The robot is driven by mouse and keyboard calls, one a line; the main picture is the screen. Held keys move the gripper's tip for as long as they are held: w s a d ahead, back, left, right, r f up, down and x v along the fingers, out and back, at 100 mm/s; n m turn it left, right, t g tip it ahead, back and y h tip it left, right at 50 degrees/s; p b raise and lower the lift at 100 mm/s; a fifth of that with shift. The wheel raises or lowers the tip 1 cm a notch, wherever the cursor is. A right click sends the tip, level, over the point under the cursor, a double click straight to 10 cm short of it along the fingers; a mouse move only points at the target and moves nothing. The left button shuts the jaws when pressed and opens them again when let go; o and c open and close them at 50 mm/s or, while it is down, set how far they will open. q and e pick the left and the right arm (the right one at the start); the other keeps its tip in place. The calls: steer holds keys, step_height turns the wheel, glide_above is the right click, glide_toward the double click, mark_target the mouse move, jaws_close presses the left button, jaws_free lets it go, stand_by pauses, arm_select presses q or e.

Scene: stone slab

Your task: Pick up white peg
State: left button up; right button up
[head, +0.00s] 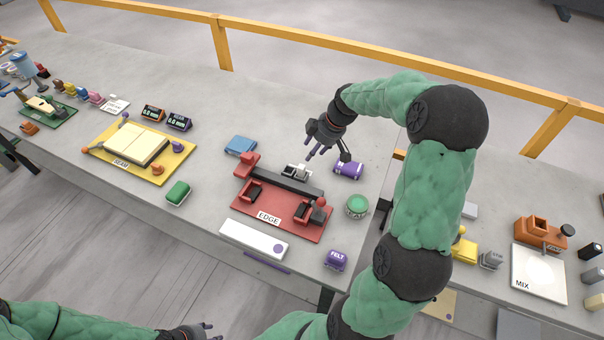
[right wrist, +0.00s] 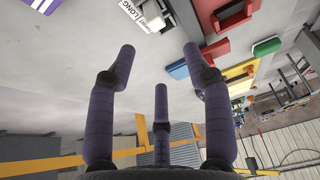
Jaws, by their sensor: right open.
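A small white and black piece (head: 298,171) sits on the grey slab just behind the red EDGE fixture (head: 262,215). I cannot make out a separate white peg there. My left gripper (head: 207,328) is low at the bottom edge, partly cut off.
A purple roll (head: 348,170) lies close to the right of the white piece. A blue block (head: 240,145) is to its left. A green round tin (head: 357,206), a white bar (head: 253,240) and a purple FELT block (head: 336,260) surround the fixture. The slab behind is clear.

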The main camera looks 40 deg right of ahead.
steer(key=f, duration=0.1)
steer(key=b, duration=0.1)
glide_above(302, 167)
steer(key=s+d, duration=0.1)
steer(key=s, duration=0.1)
steer(key=f, duration=0.5)
steer(key=shift+w+f, duration=0.15)
steer(key=shift+w, duration=0.1)
steer(key=b+x, duration=0.1)
steer(key=x, duration=0.4)
steer(key=shift+d, duration=0.1)
steer(key=shift+s, duration=0.1)
jaws_close()
